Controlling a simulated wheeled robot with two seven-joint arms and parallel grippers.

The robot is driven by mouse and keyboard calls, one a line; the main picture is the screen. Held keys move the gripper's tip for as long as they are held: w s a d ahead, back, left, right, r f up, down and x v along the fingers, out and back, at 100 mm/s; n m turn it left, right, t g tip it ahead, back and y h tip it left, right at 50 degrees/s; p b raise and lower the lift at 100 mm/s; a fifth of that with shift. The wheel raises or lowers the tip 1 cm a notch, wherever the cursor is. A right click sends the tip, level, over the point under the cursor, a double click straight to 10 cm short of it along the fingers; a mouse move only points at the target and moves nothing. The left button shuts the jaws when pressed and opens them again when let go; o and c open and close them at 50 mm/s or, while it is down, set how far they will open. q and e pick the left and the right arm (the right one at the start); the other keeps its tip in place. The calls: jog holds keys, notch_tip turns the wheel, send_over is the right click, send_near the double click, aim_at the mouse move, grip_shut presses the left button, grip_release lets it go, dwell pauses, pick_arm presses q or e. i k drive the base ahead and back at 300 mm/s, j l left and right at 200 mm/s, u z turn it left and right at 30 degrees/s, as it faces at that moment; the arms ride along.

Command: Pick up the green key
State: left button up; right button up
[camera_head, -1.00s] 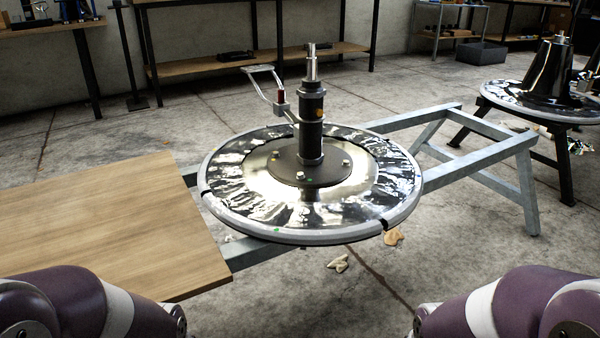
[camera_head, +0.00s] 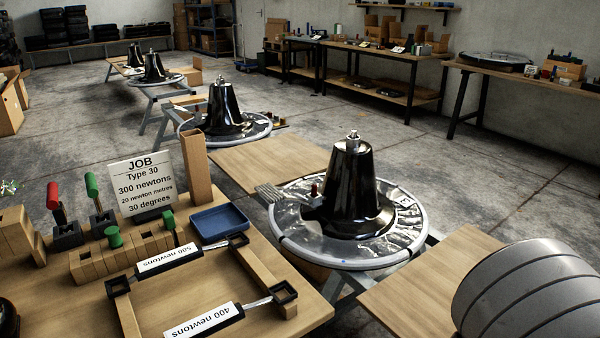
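Several green-topped pieces stand on the wooden bench at left. A green-handled tool (camera_head: 93,186) stands upright in a black block. A short green knob (camera_head: 113,237) and another green knob (camera_head: 169,219) sit in a row of wooden blocks (camera_head: 130,249). I cannot tell which of these is the green key. Neither of my grippers is in view.
A red-handled tool (camera_head: 53,196), a JOB sign (camera_head: 143,183), a blue tray (camera_head: 220,223) and two labelled black bars, 500 newtons (camera_head: 168,259) and 400 newtons (camera_head: 205,321), share the bench. A black cone on a round base (camera_head: 352,190) stands to the right.

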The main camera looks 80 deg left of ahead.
aim_at(92, 190)
jog(key=u, duration=0.45)
jog(key=l+u, duration=0.1)
jog(key=u, duration=0.75)
jog(key=l+u, duration=0.1)
jog(key=u, duration=0.3)
jog(key=k+u, duration=0.1)
jog(key=u, duration=0.75)
jog(key=i+j+u, duration=0.1)
jog(key=u, duration=0.4)
jog(key=i+j+u, duration=0.15)
jog(key=u, duration=0.3)
jog(key=i+u, duration=0.15)
jog(key=u, duration=0.35)
